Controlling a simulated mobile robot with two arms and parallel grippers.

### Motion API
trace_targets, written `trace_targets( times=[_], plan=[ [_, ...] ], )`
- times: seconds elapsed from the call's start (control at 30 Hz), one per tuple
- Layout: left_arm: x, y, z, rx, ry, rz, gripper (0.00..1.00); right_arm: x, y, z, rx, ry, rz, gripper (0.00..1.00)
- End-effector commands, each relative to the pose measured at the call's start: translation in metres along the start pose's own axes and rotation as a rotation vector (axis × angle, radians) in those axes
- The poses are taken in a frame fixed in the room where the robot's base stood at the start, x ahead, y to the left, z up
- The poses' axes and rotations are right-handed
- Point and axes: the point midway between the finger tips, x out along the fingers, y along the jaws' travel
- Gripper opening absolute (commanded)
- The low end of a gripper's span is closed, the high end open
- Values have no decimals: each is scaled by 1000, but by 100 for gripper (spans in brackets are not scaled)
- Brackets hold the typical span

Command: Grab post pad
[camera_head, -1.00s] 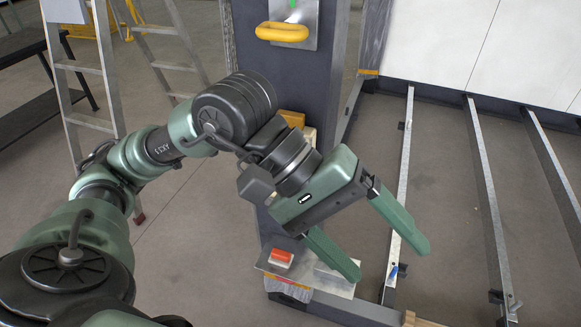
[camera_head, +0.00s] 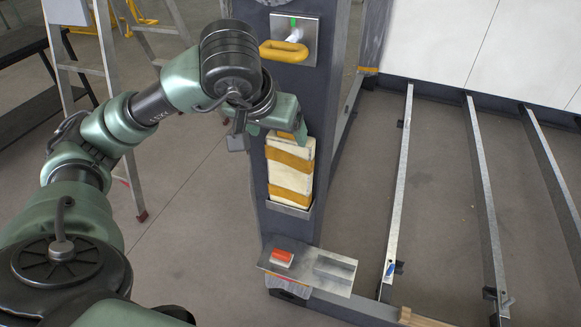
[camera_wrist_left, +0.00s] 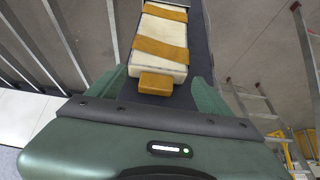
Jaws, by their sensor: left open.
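The post pad (camera_head: 291,172) is a cream block with mustard-yellow bands, upright on the face of the dark post (camera_head: 318,100) in a small metal holder. It also shows in the left wrist view (camera_wrist_left: 162,44), with a yellow tab at its near end. My left gripper (camera_head: 297,130) is at the pad's top end in the head view, partly hidden by my own wrist. In the left wrist view its green fingers (camera_wrist_left: 163,85) are spread apart, one on each side of the pad's tab end, with nothing held. My right gripper is not in view.
A yellow handle (camera_head: 284,50) on a metal plate sits on the post just above my gripper. A metal shelf (camera_head: 335,270) with a red block (camera_head: 282,257) juts out below the pad. A stepladder (camera_head: 105,90) stands at left. Metal rails (camera_head: 400,190) lie at right.

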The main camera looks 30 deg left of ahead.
Motion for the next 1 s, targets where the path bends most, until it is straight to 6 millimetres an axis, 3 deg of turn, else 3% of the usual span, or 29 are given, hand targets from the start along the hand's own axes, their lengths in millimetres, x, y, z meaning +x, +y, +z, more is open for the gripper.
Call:
trace_targets(
  times=[0.23,0.43,0.6,0.9,1.0],
  plan=[
    [9,1,-16,-2,-3,3,80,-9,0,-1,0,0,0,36],
    [28,1,-42,-2,-5,2,80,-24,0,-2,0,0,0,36],
    [52,1,-39,-1,-3,3,80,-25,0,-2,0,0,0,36],
    [56,1,-39,0,-1,3,80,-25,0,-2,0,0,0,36],
    [56,1,-39,0,0,3,52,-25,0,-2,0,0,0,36]
  ],
)
